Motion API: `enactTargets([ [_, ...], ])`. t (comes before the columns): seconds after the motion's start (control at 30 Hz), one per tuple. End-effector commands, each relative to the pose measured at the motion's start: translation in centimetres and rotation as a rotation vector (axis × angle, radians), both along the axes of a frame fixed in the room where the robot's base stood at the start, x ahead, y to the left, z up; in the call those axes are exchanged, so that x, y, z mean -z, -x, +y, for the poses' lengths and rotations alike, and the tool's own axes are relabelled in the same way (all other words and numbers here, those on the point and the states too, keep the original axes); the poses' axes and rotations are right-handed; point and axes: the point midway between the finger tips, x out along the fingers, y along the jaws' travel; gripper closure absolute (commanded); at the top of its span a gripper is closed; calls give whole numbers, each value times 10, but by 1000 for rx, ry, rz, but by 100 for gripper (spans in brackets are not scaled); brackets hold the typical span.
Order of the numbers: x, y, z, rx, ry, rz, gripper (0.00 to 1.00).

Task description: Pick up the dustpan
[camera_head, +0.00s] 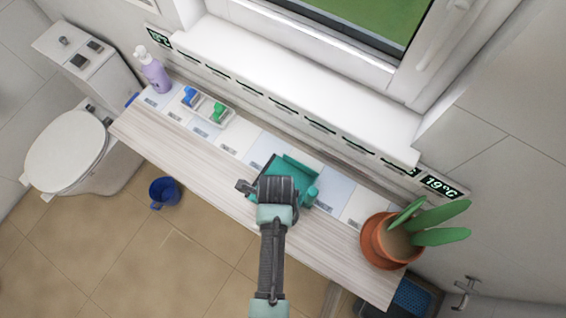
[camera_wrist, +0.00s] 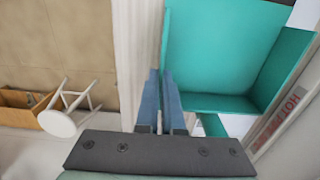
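The teal dustpan (camera_head: 297,165) lies on the narrow counter below the window, partly hidden under my gripper in the head view. In the wrist view its open pan and raised walls (camera_wrist: 220,45) fill the upper right. My gripper (camera_head: 272,186) is over the dustpan's near left side. In the wrist view its two blue fingers (camera_wrist: 161,75) are close together with a narrow gap between them. The dustpan's left edge lines up with this gap; whether the fingers touch or hold it is unclear.
A potted cactus (camera_head: 384,243) stands at the counter's right end. A purple pump bottle (camera_head: 154,72) and a small tray (camera_head: 207,110) with blue and green items are at the left. A blue mug-like bucket (camera_head: 164,191) and toilet (camera_head: 68,150) are beyond the near edge.

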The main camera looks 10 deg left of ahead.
Motion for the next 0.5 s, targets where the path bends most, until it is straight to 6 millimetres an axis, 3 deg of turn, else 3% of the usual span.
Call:
enactTargets([
  [0.23, -22, -1, 0, 1, -1, -4, 100],
  [0.5, -71, -1, 0, 1, -1, -4, 100],
])
